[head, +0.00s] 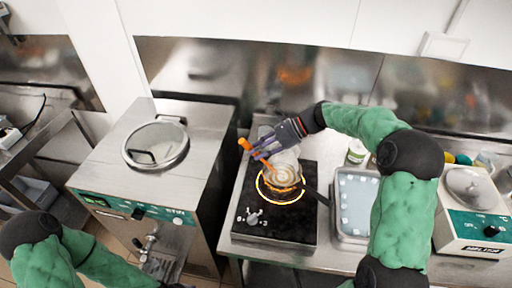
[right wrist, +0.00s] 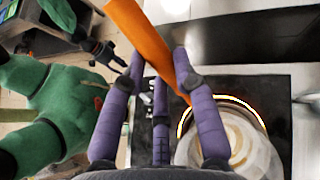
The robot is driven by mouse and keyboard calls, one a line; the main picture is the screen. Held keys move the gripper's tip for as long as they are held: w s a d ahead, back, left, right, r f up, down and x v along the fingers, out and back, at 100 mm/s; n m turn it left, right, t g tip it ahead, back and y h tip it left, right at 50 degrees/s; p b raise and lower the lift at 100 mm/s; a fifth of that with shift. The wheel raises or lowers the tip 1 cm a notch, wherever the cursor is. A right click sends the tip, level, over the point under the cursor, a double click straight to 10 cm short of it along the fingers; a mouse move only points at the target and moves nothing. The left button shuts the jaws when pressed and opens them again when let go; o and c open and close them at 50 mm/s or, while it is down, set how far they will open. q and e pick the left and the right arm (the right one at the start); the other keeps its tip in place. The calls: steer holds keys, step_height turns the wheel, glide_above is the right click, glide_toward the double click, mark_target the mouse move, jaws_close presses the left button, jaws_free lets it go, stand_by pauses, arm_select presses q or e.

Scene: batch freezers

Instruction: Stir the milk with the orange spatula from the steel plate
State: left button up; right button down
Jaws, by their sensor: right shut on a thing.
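My right gripper (head: 266,150) is shut on the orange spatula (head: 244,144), above the clear vessel of milk (head: 287,158). In the right wrist view the spatula (right wrist: 140,37) slants between the purple fingers, its lower end toward the vessel. The pale milk (right wrist: 235,148) shows there inside a glowing ring. Whether the spatula's tip touches the milk is hard to tell. The vessel stands on the black hot plate (head: 250,228). My left gripper (right wrist: 105,53) is small and dark in the right wrist view, away from the vessel; its finger opening is unclear.
A steel tray (head: 341,233) with pale blocks lies right of the hot plate, partly behind my right arm. A white and green machine (head: 470,236) stands further right. A steel batch freezer (head: 112,160) with a round lid stands left.

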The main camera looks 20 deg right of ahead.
mark_target(263, 161)
steer(key=shift+d+f+b, duration=0.15)
steer(key=shift+d+f, duration=0.4)
steer(key=shift+f, duration=0.35)
steer(key=shift+d+f+b, duration=0.1)
steer(key=shift+d+f, duration=0.45)
steer(key=shift+f, duration=0.4)
steer(key=shift+d+f+b, duration=0.15)
steer(key=shift+d+f, duration=0.4)
steer(key=shift+f, duration=0.35)
steer(key=shift+s, duration=0.1)
